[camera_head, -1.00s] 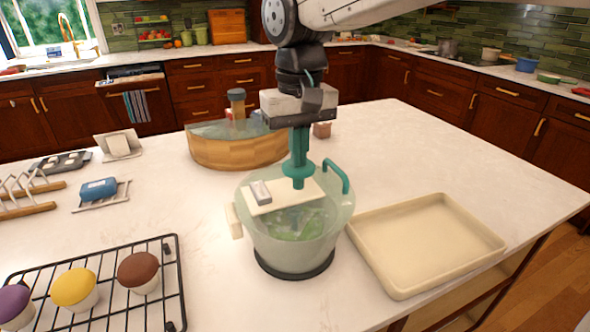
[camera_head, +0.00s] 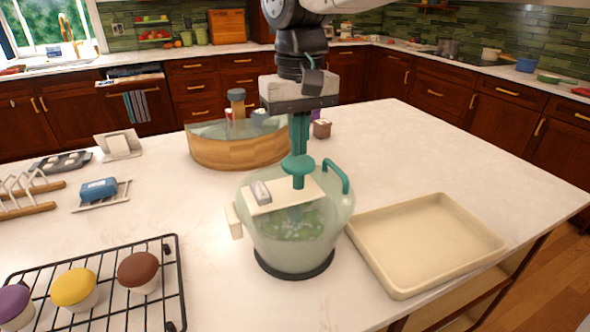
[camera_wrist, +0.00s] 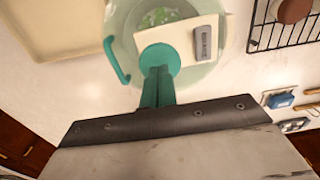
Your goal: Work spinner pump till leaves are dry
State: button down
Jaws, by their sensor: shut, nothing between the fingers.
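The salad spinner (camera_head: 262,245) is a clear bowl with a dark base ring, standing on the white island counter. Green leaves (camera_head: 292,225) lie inside it. A cream plate with a grey block lies across its top, and a teal handle (camera_head: 347,178) rises at its right rim. The round teal pump knob (camera_head: 298,163) stands raised on its stem; it also shows in the wrist view (camera_wrist: 160,57). My gripper (camera_head: 299,150) is shut and empty, pointing down with its teal fingertips at the knob's top. The fingers partly hide the knob in the wrist view.
A cream tray (camera_head: 370,266) lies right of the spinner. A black rack (camera_head: 112,302) with muffins is at front left. A round wooden-sided container (camera_head: 240,153) stands behind the spinner. The counter at back right is clear.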

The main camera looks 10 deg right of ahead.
aim_at(299, 161)
dwell(0.6)
jog(key=shift+r, duration=0.15)
dwell(1.4)
dwell(0.4)
dwell(1.5)
dwell(0.4)
jog(key=shift+f, duration=2.5)
jog(key=shift+r, duration=2.5)
